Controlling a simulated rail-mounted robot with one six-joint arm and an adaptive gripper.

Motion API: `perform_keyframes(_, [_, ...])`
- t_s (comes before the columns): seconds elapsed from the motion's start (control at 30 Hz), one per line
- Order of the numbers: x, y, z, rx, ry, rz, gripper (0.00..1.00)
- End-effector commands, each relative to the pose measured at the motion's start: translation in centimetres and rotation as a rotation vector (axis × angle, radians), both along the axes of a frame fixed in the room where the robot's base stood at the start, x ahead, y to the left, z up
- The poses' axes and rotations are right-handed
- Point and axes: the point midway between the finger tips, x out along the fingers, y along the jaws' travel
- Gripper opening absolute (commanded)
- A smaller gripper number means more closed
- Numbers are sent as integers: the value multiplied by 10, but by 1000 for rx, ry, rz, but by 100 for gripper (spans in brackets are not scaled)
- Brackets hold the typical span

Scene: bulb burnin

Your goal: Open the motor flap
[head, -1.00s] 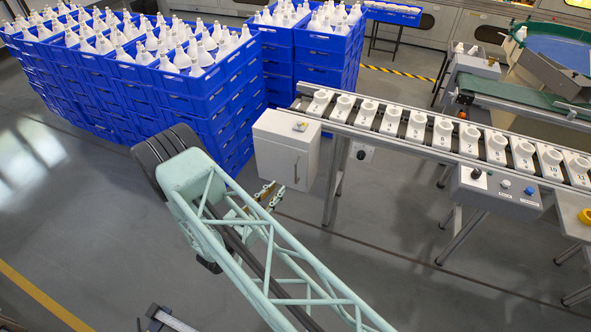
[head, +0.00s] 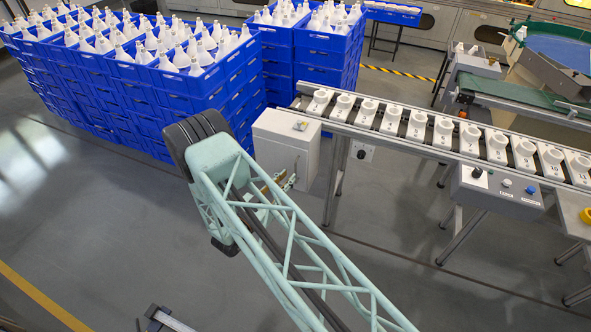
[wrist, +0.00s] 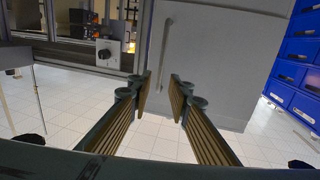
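The motor flap (wrist: 205,60) is the flat grey front of a box, seen ahead of my gripper in the wrist view, and it looks shut. A slim vertical handle (wrist: 166,50) stands near its left side. In the head view the white box (head: 283,128) is at the left end of the conveyor, its front partly hidden by my arm. My gripper (wrist: 160,92) is open and empty, its fingertips just below the handle in the picture and apart from it. In the head view the gripper (head: 281,184) is partly hidden behind my arm.
Blue crates of white bulbs (head: 205,95) stand left of the box, close to my arm. The conveyor (head: 400,135) with numbered sockets runs right from the box. A small panel with a black knob (head: 361,153) hangs beside it. The floor in front is clear.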

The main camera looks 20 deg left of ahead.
Motion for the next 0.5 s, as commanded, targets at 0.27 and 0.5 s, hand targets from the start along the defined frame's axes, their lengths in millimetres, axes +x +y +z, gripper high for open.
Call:
perform_keyframes(0.27, [33, -9, 0, 1, -1, -1, 18])
perform_keyframes(0.5, [55, -15, 0, 0, -1, 0, 18])
